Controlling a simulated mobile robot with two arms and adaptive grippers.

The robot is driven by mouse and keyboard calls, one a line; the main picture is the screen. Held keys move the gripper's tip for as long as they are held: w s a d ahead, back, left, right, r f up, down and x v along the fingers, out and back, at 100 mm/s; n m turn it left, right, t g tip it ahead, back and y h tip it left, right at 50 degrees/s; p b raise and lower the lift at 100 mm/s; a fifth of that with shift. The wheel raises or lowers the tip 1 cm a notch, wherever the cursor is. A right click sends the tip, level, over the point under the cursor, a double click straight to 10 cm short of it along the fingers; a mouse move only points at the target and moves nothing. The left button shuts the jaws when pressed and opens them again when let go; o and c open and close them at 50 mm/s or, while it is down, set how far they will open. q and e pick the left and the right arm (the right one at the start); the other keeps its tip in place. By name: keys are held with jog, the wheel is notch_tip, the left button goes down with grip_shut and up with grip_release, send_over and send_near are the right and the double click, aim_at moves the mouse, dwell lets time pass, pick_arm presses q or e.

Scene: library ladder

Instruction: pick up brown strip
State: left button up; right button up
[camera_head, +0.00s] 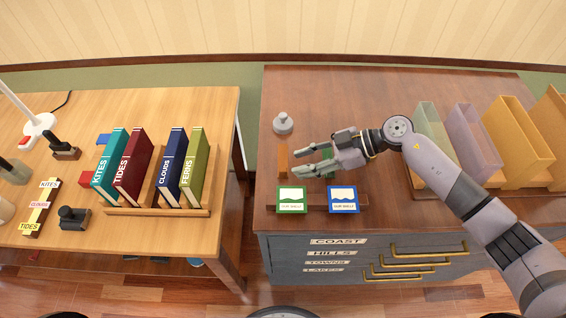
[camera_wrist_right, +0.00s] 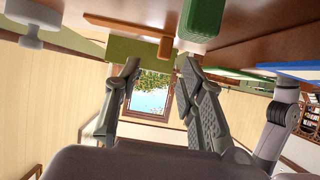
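A small orange-brown strip (camera_head: 282,160) is on the dark wooden cabinet top, toward its left edge. It also seems to show as an orange-brown bar (camera_wrist_right: 128,27) near the top of the right wrist view. My right gripper (camera_head: 298,163) is just right of the strip, its fingers parted and pointing left toward it. In the right wrist view the fingers (camera_wrist_right: 158,66) are spread with nothing held between them. I cannot tell the exact gap to the strip. My left gripper is not in view.
A green block (camera_wrist_right: 203,18) is near the right gripper. A grey knobbed weight (camera_head: 283,123) stands behind the strip. Two cards, green-framed (camera_head: 291,200) and blue-framed (camera_head: 343,199), stand in front. Upright holders (camera_head: 518,133) stand right. A table (camera_head: 222,110) with books is left, across a gap.

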aim_at(285, 170)
jog(key=x, duration=0.1)
jog(key=p+x, duration=0.1)
jog(key=x, duration=0.2)
jog(key=shift+s+r, duration=0.1)
jog(key=shift+s, duration=0.15)
jog(key=shift+a, duration=0.35)
jog(key=shift+a+f, duration=0.1)
jog(key=shift+f, duration=0.2)
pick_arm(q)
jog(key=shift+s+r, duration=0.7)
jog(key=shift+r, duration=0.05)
pick_arm(e)
jog(key=shift+c, duration=0.4)
jog(key=c, duration=0.7)
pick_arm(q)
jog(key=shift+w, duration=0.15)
pick_arm(e)
grip_shut()
jog(key=shift+r, duration=0.1)
